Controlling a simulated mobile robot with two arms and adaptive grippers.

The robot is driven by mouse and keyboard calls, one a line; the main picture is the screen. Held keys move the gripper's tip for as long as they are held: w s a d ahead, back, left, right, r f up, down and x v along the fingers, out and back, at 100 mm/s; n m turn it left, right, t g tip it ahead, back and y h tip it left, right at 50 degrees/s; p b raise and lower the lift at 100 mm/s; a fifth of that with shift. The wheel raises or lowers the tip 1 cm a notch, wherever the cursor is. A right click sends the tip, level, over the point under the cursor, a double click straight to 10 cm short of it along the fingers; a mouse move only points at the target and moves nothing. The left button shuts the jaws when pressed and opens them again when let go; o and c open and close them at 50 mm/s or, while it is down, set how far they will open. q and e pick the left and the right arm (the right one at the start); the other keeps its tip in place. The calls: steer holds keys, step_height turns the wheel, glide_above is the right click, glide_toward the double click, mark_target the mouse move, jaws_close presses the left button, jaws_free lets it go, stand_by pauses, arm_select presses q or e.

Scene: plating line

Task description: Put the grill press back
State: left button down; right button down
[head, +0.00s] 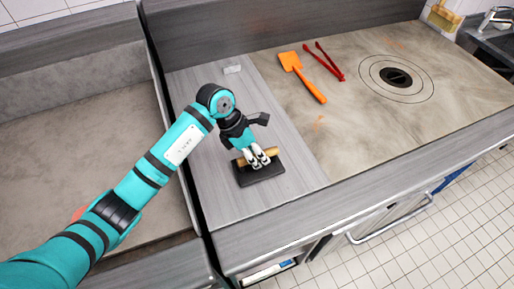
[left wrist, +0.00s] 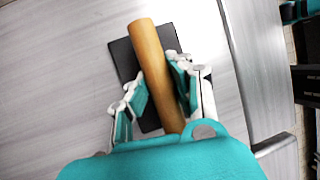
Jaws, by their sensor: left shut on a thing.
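The grill press has a black flat plate (head: 262,175) and a light wooden handle (head: 273,152). It is on or just above the grey wood-look counter section, near the front edge; I cannot tell if it touches. My left gripper (head: 256,161) points down over it, shut on the wooden handle. In the left wrist view the handle (left wrist: 157,75) runs between the two fingers (left wrist: 158,93), and the black plate (left wrist: 127,58) lies below it, partly hidden by the fingers and handle. My right gripper is not in view.
An orange spatula (head: 303,77) and red tongs (head: 325,62) lie on the beige griddle surface (head: 365,125), left of a round black drain-like fitting (head: 396,77). A sink (head: 490,40) is at far right.

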arm_select(q)
steer(key=shift+f, duration=0.2)
steer(key=shift+w+f, duration=0.1)
steer(key=c, duration=1.2)
jaws_free()
steer(key=shift+f, duration=0.1)
steer(key=shift+r, duration=0.25)
steer(key=b+v, duration=0.3)
steer(key=v, duration=0.8)
steer(key=shift+a+r, duration=0.25)
steer(key=shift+r, duration=0.05)
